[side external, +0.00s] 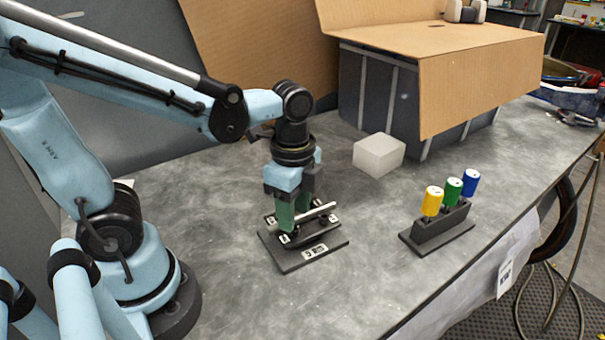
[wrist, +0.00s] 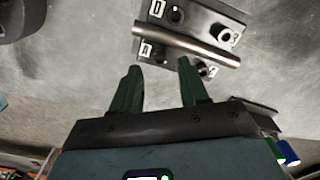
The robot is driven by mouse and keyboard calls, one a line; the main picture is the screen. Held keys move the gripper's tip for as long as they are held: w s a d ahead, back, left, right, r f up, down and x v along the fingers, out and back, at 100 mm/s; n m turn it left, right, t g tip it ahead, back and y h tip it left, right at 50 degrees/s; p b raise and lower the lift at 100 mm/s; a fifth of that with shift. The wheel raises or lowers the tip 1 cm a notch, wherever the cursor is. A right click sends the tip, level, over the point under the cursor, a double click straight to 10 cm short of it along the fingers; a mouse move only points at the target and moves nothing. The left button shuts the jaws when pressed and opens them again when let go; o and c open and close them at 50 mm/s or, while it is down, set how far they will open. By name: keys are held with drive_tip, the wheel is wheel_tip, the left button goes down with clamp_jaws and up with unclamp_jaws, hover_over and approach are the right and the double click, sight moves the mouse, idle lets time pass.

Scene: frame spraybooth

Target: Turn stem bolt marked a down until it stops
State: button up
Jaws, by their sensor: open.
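A dark stem plate (side external: 288,266) lies on the bench with a bright metal tube (side external: 316,213) across it; both also show in the wrist view, the tube (wrist: 190,47) running diagonally. Small dark bolts sit by white labels at the corners. The label that looks like A (wrist: 146,50) is at the plate's near left there, with a dark bolt (wrist: 161,55) beside it. My gripper (side external: 285,228) points down over the plate. In the wrist view my gripper (wrist: 158,66) has its green fingers apart and empty, one to each side of that bolt. Its height over the bolt is unclear.
A stand (side external: 437,228) with yellow, green and blue capped pieces is to the right. A pale block (side external: 379,155) lies behind the plate. A large grey box with cardboard flaps (side external: 460,70) stands at the back. The bench between plate and stand is clear.

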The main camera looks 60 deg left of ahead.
wheel_tip(320, 180, up, 9)
idle(0.5)
drive_tip(key=n+t, duration=0.7)
drive_tip(key=n, duration=0.6)
hover_over(297, 219)
wheel_tip(297, 219, down, 4)
drive_tip(key=shift+f, duration=0.2)
